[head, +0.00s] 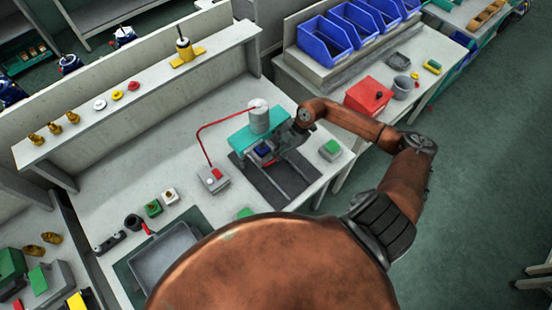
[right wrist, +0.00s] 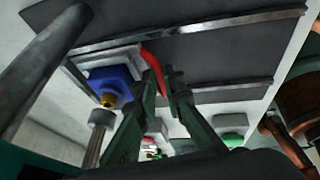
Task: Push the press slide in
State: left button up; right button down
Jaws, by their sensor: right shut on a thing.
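The press has a teal bridge (head: 250,133) with a grey cylinder (head: 259,117) on top. Two metal rails (head: 300,168) run out from under it over a dark base plate (head: 264,186). The light slide (right wrist: 106,55) carries a blue block (right wrist: 108,78) with a brass piece (right wrist: 107,100); the blue block also shows under the bridge in the head view (head: 262,149). My right gripper (right wrist: 164,78) is shut on the slide's red handle (right wrist: 152,62). In the head view my right gripper (head: 287,143) is beside the bridge, partly hidden. My left gripper is not in view.
A grey box with a red switch (head: 213,178) stands left of the press, joined by a red line. A green-topped block (head: 330,149) sits to the right. A grey tray (head: 165,262) is at the front left. Blue bins (head: 327,40) stand behind.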

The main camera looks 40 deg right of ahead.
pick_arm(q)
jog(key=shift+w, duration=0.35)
pick_arm(e)
jog(key=shift+w+r, duration=0.15)
jog(key=shift+w, duration=0.1)
jog(key=c, duration=2)
grip_release()
jog(key=shift+c, duration=0.2)
jog(key=shift+d, duration=0.1)
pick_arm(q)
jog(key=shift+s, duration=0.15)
pick_arm(e)
jog(key=v, duration=1.1)
jog(key=shift+d+r, duration=0.15)
jog(key=shift+r, duration=0.2)
